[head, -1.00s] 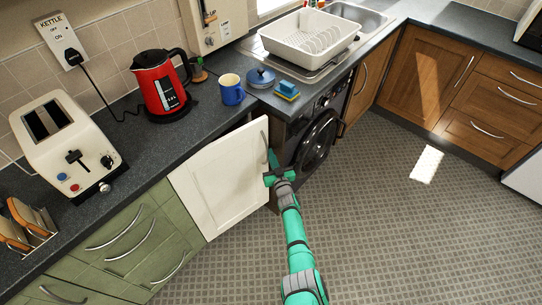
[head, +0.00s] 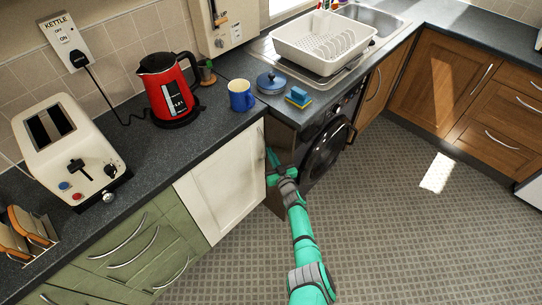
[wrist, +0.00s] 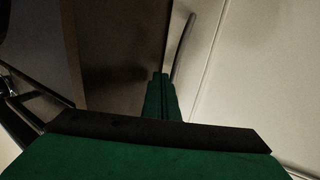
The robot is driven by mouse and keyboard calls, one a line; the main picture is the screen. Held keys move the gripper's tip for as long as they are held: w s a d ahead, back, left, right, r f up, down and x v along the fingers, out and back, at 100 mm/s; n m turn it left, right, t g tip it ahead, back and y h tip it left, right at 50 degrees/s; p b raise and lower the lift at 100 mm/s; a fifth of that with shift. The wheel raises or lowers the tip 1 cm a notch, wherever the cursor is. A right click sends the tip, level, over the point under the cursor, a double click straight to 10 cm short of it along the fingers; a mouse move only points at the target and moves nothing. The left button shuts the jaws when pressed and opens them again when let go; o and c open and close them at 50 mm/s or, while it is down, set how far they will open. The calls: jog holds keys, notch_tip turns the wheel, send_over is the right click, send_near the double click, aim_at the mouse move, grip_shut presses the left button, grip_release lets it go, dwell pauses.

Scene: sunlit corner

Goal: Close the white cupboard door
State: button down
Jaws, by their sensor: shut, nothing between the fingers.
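The white cupboard door (head: 222,185) is under the counter in the head view, between the green units and the washing machine. Its top edge runs close along the counter's edge; I cannot tell whether it is fully flush. Its slim metal handle (head: 260,137) is near its right edge. My gripper (head: 271,156) is at the door's right edge, just below the handle. In the wrist view the fingers (wrist: 160,92) are shut and empty, beside the door (wrist: 245,80) and its handle (wrist: 182,45). Whether they touch the door is unclear.
The dark washing machine (head: 325,145) stands close to the right of my gripper. Green drawers (head: 135,245) are to the left. A red kettle (head: 168,90), blue mug (head: 241,96) and toaster (head: 72,150) stand on the counter. The tiled floor (head: 385,220) is clear.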

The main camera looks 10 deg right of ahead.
jog(key=shift+s+d, duration=0.1)
jog(key=v, duration=1)
jog(key=shift+s, duration=0.3)
dwell(0.3)
